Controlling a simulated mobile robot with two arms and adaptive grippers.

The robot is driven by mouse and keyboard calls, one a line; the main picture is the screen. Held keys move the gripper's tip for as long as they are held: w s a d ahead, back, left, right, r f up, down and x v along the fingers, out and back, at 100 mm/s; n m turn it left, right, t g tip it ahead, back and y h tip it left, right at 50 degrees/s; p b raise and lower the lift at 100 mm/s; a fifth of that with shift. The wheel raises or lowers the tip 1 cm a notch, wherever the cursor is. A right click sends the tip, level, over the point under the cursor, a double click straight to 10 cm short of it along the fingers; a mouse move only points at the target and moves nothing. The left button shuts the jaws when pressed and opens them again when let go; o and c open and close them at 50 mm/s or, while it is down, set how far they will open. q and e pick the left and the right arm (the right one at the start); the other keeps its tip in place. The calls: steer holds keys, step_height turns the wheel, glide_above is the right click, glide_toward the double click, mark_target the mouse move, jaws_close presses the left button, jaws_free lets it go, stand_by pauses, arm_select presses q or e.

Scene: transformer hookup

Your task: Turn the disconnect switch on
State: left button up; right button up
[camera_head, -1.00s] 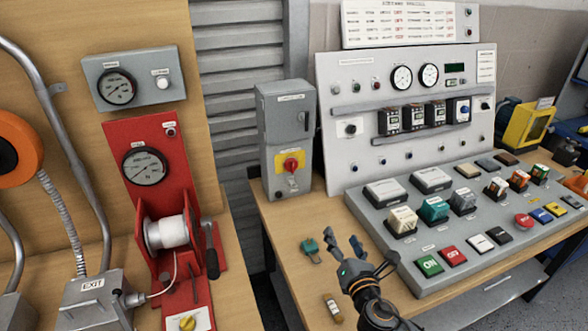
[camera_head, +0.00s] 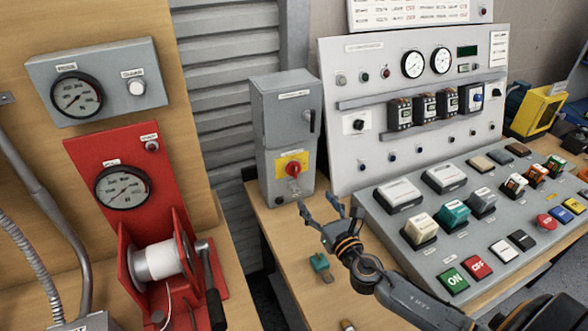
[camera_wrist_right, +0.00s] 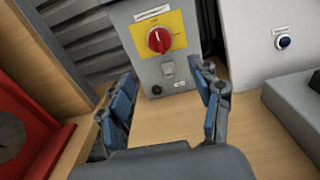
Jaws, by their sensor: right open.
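The disconnect switch is a grey upright box (camera_head: 283,115) at the back left of the table, with a dark side handle (camera_head: 312,121). Its red rotary knob (camera_head: 293,169) sits on a yellow plate. In the right wrist view the knob (camera_wrist_right: 159,40) is ahead at the top, its pointer bar roughly upright. My right gripper (camera_head: 329,205) is just in front of and below the knob, apart from it. In the right wrist view its two fingers (camera_wrist_right: 166,80) are spread, with nothing between them. My left gripper does not show.
A sloped console (camera_head: 389,235) with several buttons and a tall meter panel (camera_head: 370,75) stand to the right. A small green tag-like item (camera_head: 320,265) lies on the table below my gripper. A red winch stand (camera_head: 115,160) is at the left.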

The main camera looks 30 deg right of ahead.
glide_toward(296, 171)
steer(key=w, duration=0.7)
steer(key=shift+w+d+f+p, duration=0.1)
steer(key=shift+d+f+p, duration=0.1)
steer(key=shift+p, duration=0.1)
steer(key=shift+w+r, duration=0.1)
steer(key=shift+w, duration=0.7)
steer(key=c, duration=1.1)
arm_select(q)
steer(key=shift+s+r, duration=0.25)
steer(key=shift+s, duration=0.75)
arm_select(e)
steer(key=shift+c, duration=0.2)
